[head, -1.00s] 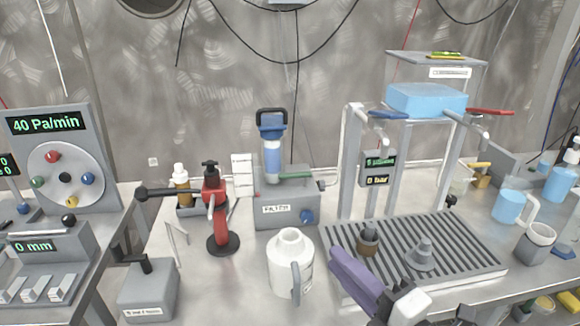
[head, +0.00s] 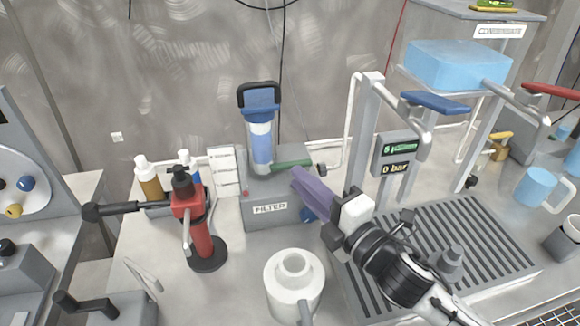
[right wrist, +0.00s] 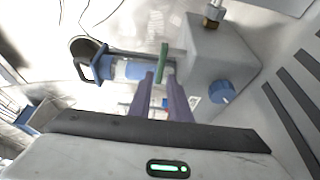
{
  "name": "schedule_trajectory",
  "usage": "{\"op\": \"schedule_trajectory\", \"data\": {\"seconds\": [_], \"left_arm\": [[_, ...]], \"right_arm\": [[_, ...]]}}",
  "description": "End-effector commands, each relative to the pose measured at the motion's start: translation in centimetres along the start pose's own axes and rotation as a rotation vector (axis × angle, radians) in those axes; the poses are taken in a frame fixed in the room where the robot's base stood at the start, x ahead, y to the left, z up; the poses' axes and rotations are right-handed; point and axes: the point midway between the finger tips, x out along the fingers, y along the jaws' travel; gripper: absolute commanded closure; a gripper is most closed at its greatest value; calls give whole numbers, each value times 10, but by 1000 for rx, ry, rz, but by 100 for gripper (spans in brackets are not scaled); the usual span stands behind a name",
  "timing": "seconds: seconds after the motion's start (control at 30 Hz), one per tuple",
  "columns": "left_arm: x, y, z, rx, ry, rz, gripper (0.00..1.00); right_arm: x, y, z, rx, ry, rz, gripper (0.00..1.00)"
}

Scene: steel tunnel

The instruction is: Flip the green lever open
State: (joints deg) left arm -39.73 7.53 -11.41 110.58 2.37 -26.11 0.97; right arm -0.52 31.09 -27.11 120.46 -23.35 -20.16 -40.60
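The green lever (head: 292,164) sticks out sideways from the grey filter unit (head: 270,208), below the blue-capped clear cartridge (head: 261,140). My right gripper (head: 297,177) has purple fingers, and its tips are just below and in front of the lever in the head view. In the right wrist view the green lever (right wrist: 163,60) lies just beyond the fingertips (right wrist: 159,77). A narrow gap shows between the fingers, with nothing visibly held. I cannot tell whether a finger touches the lever. My left gripper is not in view.
A blue knob (right wrist: 222,92) sits on the filter unit close to my right fingers. A red stand tool (head: 203,235) is at left, and a white jug (head: 290,285) is in front. A slatted drip tray (head: 470,235) lies under the right forearm.

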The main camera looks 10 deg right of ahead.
Motion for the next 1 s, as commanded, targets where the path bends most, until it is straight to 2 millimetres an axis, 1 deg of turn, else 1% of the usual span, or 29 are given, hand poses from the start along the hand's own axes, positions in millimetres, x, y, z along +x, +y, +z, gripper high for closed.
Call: {"op": "schedule_trajectory", "data": {"seconds": [0.03,0.1,0.2,0.33,0.63,0.67,0.73,0.77,1.0], "left_arm": [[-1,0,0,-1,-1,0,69],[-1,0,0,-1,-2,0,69],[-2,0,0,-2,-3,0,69],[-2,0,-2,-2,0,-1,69],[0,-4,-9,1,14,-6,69],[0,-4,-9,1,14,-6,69],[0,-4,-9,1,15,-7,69],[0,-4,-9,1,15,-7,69],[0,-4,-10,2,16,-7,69]], "right_arm": [[10,2,1,0,-1,3,83],[21,2,0,2,0,1,83],[34,1,0,1,0,1,83],[43,0,0,0,0,0,83],[45,0,0,0,0,-1,83],[45,0,0,0,0,-1,86],[45,0,0,0,0,-1,98],[45,0,0,0,0,-1,100],[45,-1,1,0,1,-1,100]]}}
